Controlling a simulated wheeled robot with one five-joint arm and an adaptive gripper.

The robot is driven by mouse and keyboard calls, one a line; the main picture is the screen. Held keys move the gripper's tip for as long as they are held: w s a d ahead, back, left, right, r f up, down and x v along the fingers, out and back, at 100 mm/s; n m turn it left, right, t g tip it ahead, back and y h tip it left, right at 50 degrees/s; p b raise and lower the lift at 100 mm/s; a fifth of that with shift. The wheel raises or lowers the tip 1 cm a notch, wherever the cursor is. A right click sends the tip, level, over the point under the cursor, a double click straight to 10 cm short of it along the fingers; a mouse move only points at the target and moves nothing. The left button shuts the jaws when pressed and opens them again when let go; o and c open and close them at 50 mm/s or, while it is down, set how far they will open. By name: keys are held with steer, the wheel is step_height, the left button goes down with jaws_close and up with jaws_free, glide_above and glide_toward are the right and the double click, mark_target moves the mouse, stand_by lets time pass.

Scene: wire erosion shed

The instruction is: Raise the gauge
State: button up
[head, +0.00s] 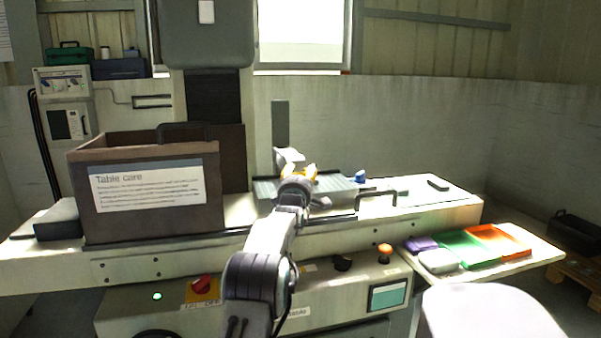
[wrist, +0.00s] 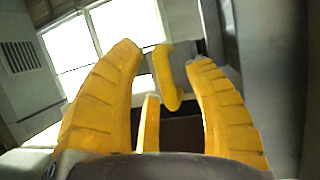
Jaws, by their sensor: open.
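My gripper (head: 300,172) is over the middle of the machine table in the head view, largely hidden behind my own arm. In the wrist view its yellow ribbed fingers (wrist: 163,54) are spread apart. Smaller yellow pieces show between them; I cannot tell whether these belong to the gripper. No object is clearly held. I cannot pick out the gauge for certain. A small blue object (head: 360,176) is just right of my gripper, and a dark flat piece (head: 438,185) lies farther right on the table.
A brown box labelled "Table care" (head: 150,218) stands on the left of the machine table (head: 455,209). A bent metal bar (head: 376,193) rises at the front edge. A side shelf (head: 540,250) carries purple, grey, green and orange trays. The upright machine head (head: 206,40) hangs behind.

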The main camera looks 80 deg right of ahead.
steer(key=shift+d, duration=0.35)
stand_by(0.3)
jaws_close()
stand_by(0.4)
